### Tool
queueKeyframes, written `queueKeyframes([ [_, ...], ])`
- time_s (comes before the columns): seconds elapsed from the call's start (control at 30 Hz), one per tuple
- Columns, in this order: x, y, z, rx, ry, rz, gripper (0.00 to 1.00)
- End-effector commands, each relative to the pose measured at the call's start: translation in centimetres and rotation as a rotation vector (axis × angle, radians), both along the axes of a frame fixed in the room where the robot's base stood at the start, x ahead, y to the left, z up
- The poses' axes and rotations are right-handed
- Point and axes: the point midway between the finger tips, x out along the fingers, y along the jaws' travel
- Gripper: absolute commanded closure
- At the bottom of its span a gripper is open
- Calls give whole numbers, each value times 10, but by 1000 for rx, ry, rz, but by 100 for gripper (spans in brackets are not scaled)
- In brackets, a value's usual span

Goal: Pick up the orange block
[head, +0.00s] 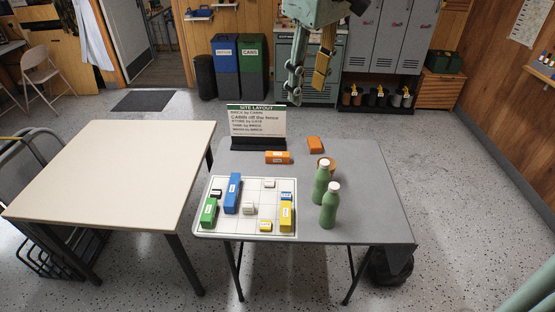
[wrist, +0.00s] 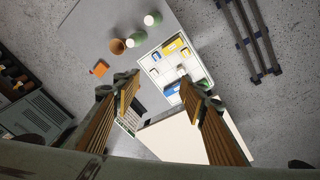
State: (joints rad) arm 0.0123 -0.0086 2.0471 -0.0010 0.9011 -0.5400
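Two orange blocks lie on the grey table (head: 375,205) in the head view. One orange block with a white label (head: 277,157) lies just in front of the sign. A plain-looking orange block (head: 315,144) lies to its right and farther back. One orange block (wrist: 99,68) shows in the wrist view, left of my fingers; I cannot see the other there. My gripper (head: 308,88) hangs high above the far side of the table, apart from both blocks. In the wrist view my gripper (wrist: 160,86) has its fingers wide apart with nothing held between them.
A white grid board (head: 264,200) holds several coloured blocks. Two green bottles (head: 329,206) and a brown round container (head: 331,163) stand right of it. A sign (head: 258,123) stands at the table's back. A cream table (head: 115,170) is on the left.

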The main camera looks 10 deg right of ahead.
Motion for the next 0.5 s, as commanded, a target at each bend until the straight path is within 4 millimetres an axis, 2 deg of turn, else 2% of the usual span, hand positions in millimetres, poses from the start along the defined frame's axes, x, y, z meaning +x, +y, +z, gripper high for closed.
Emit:
queueKeyframes([
  [0.5, 93, -4, -47, -28, 44, 153, 61],
])
